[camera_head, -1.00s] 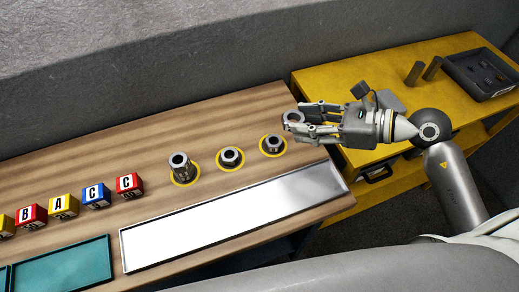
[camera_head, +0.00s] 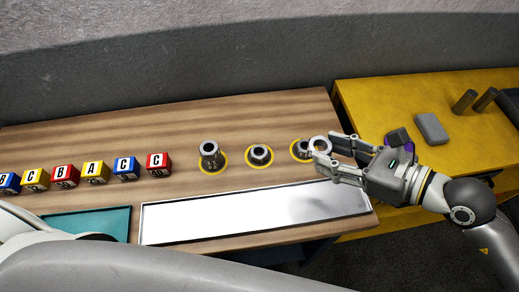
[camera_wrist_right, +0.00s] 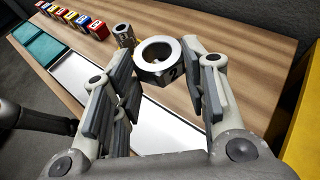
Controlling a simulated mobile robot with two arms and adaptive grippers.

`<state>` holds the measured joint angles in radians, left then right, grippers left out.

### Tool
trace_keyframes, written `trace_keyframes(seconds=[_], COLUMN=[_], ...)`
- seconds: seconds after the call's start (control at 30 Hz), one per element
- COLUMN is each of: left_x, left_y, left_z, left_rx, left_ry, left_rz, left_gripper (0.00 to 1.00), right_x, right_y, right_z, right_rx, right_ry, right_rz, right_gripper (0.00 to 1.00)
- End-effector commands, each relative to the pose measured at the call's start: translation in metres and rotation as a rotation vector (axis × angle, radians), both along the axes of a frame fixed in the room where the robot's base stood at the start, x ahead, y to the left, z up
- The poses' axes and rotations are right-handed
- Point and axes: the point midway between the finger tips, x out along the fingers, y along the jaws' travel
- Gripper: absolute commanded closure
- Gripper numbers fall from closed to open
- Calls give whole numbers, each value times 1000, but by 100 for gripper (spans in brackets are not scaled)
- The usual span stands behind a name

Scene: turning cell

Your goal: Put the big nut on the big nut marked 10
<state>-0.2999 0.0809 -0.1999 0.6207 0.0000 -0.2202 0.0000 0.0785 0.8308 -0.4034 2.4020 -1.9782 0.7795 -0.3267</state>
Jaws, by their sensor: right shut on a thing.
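My right gripper (camera_head: 328,150) is shut on a big grey nut (camera_head: 320,143) with a wide round hole. In the right wrist view this nut (camera_wrist_right: 158,58) has a dark mark like a 2 on its side. On the wooden table stand a tall nut (camera_head: 211,157), a shorter hex nut (camera_head: 259,155) and a third nut (camera_head: 300,150), each in a yellow ring. The held nut appears just right of the third nut and partly covers it; I cannot tell the gap. No 10 is readable. My left gripper is out of view.
Several lettered cubes (camera_head: 96,170) line the table at left. A pale metal tray (camera_head: 255,213) and a teal tray (camera_head: 90,223) lie in front. The yellow table (camera_head: 385,100) at right bears a grey block (camera_head: 431,128), dark cylinders (camera_head: 465,101) and a black tray (camera_head: 510,103).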

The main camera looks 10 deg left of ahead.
Motion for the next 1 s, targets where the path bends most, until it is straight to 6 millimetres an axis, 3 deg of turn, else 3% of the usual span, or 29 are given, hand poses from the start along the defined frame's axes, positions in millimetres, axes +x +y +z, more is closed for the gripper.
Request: trace_keyframes(seconds=[0.27,0.47,0.67,1.0], left_x=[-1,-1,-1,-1], left_y=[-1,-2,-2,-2], left_z=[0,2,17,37], left_rx=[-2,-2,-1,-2], left_ry=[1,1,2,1], left_rz=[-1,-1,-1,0], left_gripper=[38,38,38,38], right_x=[-22,-25,-7,33], right_y=[23,30,54,103], right_z=[-5,-7,-16,-49], right_rx=[2,6,10,5], right_ry=[7,13,15,15], right_rz=[49,59,59,59], right_gripper=[89,89,89,89])
